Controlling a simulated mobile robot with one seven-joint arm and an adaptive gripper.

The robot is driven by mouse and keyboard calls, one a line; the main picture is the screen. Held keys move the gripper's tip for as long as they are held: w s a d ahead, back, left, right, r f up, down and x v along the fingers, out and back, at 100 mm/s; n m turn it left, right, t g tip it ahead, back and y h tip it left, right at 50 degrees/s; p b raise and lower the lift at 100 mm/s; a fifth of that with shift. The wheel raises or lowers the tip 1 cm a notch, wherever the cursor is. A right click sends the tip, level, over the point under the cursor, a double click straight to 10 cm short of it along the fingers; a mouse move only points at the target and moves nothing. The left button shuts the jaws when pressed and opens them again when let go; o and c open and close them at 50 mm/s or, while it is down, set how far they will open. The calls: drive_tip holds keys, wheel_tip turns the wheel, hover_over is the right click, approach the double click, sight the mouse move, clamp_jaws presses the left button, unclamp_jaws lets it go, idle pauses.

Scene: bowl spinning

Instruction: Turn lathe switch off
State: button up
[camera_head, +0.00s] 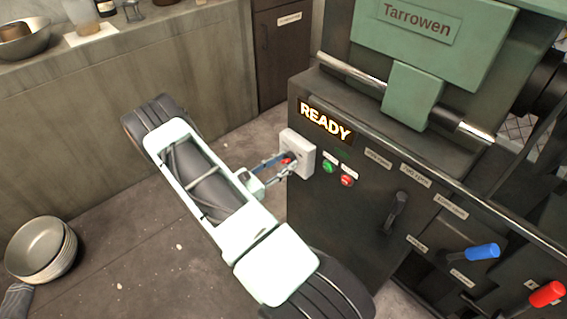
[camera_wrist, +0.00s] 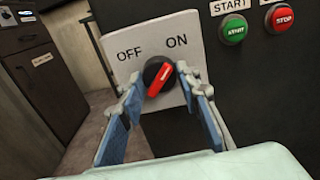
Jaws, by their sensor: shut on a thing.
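The lathe switch is a round black knob with a red pointer (camera_wrist: 158,80) on a pale plate (camera_wrist: 145,45) marked OFF at left and ON at right. The red pointer leans up and to the right, toward ON. My gripper (camera_wrist: 160,77) has one blue-padded finger on each side of the knob and is shut on it. In the head view the pale switch plate (camera_head: 304,150) is on the left edge of the lathe's dark front, with my gripper (camera_head: 286,164) reaching it from the left. The fingers partly hide the knob there.
A green START button (camera_head: 328,166) and a red STOP button (camera_head: 347,180) sit close right of the switch. A lit READY sign (camera_head: 325,121) is above. A black lever (camera_head: 396,212) and blue (camera_head: 483,252) and red (camera_head: 547,293) handles are farther right. Stacked bowls (camera_head: 40,249) are at lower left.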

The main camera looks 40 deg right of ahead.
drive_tip(key=shift+c, duration=0.7)
drive_tip(key=shift+n, duration=0.4)
drive_tip(key=n+p, duration=0.1)
drive_tip(key=n, duration=0.2)
drive_tip(key=shift+a+r, duration=0.1)
drive_tip(key=n+p, duration=0.1)
drive_tip(key=n, duration=0.4)
drive_tip(key=shift+p, duration=0.3)
drive_tip(key=n+p, duration=0.1)
drive_tip(key=n, duration=0.3)
drive_tip(key=shift+s+n, duration=0.1)
drive_tip(key=shift+n, duration=0.3)
drive_tip(key=n, duration=0.4)
drive_tip(key=shift+p, duration=0.3)
drive_tip(key=shift+n, duration=0.3)
